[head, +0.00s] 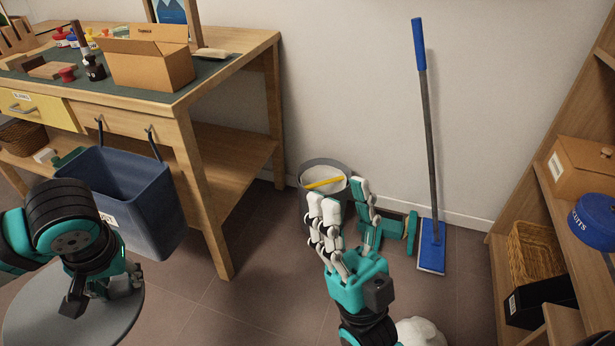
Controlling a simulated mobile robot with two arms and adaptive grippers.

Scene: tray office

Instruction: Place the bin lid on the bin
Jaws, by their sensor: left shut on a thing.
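The bin is a grey round bin (304,200) on the floor by the back wall, open at the top, with a light lining and a yellow item inside. My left gripper (112,285) is at the lower left, shut on the bin lid (40,325), a flat grey disc partly hidden by my arm and cut off by the picture's edge. The lid is well left of the bin. My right gripper (345,210) is open, with its fingers spread in front of the bin, hiding part of it. I see nothing between its fingers.
A blue rectangular tub (145,205) hangs from the workbench (215,225). A blue-handled mop (431,150) leans on the wall right of the bin. A wooden shelf with a wicker basket (535,250) stands at the right. A white rounded object (420,332) is at the bottom edge.

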